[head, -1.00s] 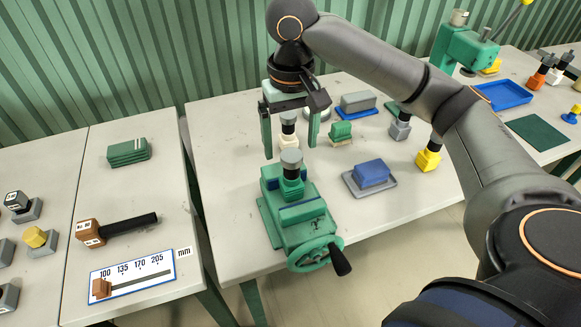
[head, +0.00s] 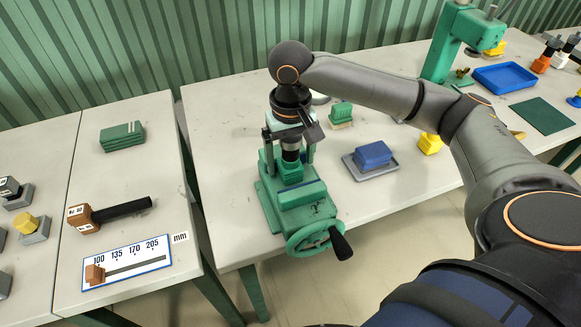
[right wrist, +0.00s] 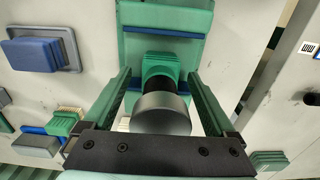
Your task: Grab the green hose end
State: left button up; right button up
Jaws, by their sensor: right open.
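No hose and no hose end can be made out in either view. The green thing at my right gripper (head: 289,158) is a stamp-like piece with a ribbed green base (right wrist: 160,68) and a dark grey round cap (right wrist: 161,114). It stands upright on the green vise (head: 305,212), which has a crank wheel in front. My right gripper points down with one finger on each side of the piece. In the right wrist view, gaps show between the cap and both fingers, so it is open. My left gripper is not in view.
A blue block (head: 373,153) on a grey tray and a small green block (head: 341,113) stand right of the vise. A green press (head: 455,40) and blue tray (head: 505,76) are farther right. The left table holds a brown-headed hammer (head: 105,212) and a size gauge (head: 125,263).

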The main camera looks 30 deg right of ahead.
jog(key=shift+f, duration=0.6)
grip_shut()
dwell(0.3)
jog(key=shift+r, duration=0.1)
